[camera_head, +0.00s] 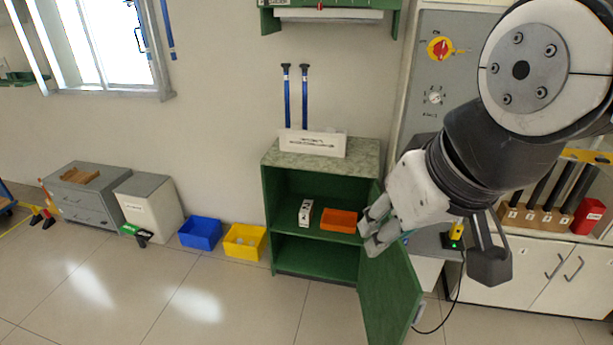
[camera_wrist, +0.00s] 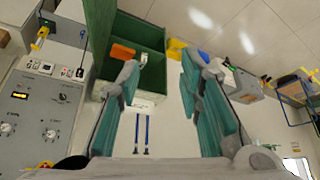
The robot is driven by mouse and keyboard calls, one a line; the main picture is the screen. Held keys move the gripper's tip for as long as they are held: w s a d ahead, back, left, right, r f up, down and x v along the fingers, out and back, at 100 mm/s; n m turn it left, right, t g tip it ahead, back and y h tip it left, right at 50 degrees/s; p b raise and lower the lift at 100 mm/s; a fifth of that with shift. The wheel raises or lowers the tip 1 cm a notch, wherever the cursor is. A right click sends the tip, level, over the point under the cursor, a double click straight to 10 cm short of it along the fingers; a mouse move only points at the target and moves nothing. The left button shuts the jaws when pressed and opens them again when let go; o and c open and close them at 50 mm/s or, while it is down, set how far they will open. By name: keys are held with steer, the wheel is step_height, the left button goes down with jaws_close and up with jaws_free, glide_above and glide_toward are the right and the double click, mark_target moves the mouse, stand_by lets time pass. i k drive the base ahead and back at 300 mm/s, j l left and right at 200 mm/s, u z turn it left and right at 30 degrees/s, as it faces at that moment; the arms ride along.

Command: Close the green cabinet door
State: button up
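The green cabinet (camera_head: 268,215) stands against the wall with its front open. Its green door (camera_head: 390,292) is hinged at the right side and swung well out into the room, with a pale handle near the lower outer edge. My gripper (camera_head: 374,226) is by the door's upper part, in front of the cabinet's right side; I cannot tell whether it touches. In the wrist view, which is upside down, the fingers of my gripper (camera_wrist: 160,65) are spread with nothing between them. The door (camera_wrist: 99,32) shows at the upper left there, beside the cabinet interior (camera_wrist: 140,32).
An orange tray (camera_head: 339,220) and a small white box (camera_head: 306,212) sit on the cabinet shelf. Yellow (camera_head: 245,242) and blue (camera_head: 200,233) bins stand on the floor to the left. A control panel and workbench are at right. The floor in front is clear.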

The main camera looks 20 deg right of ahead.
mark_target(390, 292)
steer(key=l+u, duration=0.1)
steer(key=l, duration=0.45)
steer(key=k+l+u, duration=0.15)
steer(key=l, duration=0.35)
steer(key=l+u, duration=0.1)
steer(key=l, duration=0.4)
steer(key=k+l+u, duration=0.15)
steer(key=l, duration=0.4)
steer(key=k+l, duration=0.25)
steer(key=l, duration=0.2)
steer(key=k+l, duration=0.25)
steer(key=l, duration=0.15)
steer(key=k+l+z, duration=0.2)
steer(key=i+j, duration=0.05)
steer(key=i, duration=0.05)
